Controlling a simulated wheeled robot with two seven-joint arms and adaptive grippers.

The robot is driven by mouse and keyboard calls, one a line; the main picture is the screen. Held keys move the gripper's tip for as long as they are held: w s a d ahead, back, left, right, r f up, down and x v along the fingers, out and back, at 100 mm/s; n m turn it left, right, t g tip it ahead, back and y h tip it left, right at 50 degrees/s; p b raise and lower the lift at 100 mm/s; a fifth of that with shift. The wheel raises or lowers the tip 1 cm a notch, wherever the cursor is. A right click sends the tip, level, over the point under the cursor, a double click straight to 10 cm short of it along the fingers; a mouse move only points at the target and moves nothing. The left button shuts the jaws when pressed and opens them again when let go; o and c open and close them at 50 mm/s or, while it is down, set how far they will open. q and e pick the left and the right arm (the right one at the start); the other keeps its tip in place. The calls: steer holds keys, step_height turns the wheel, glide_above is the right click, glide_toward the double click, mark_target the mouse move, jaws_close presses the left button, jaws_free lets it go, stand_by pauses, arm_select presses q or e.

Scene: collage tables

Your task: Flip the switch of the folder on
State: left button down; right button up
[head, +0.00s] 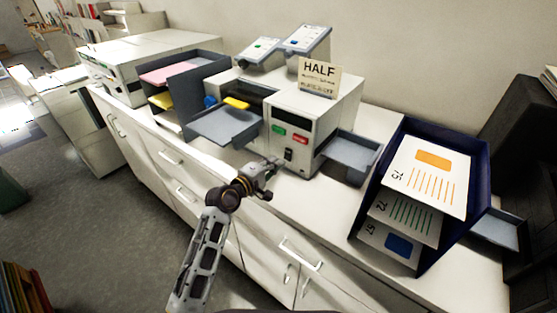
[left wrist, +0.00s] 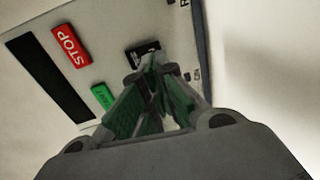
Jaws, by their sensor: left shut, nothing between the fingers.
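The folder (head: 318,115) is a white machine on the counter with a sign reading HALF on top. Its front panel has a green button (head: 278,130), a red button (head: 300,138) and a small black switch (head: 289,154) low down. The left wrist view shows the red STOP button (left wrist: 67,46), the green button (left wrist: 101,96) and the black switch (left wrist: 143,51). My left gripper (head: 273,163) is shut and empty, just in front of the switch. In the left wrist view its fingertips (left wrist: 152,64) overlap the switch's lower edge; I cannot tell whether they touch. The switch's position is unclear.
A grey feed tray (head: 224,128) sticks out left of the panel and another tray (head: 352,152) to its right. A dark blue tray (head: 461,212) holds printed sheets. White cabinet drawers (head: 215,205) are below the counter, with open floor to the left.

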mark_target(288, 155)
arm_select(q)
steer(key=shift+x, duration=1.1)
steer(key=shift+w+d+f+t+h+b, duration=0.2)
steer(key=shift+w+t+h+b, duration=0.15)
steer(key=shift+b, duration=0.85)
steer(key=shift+s+r, duration=0.1)
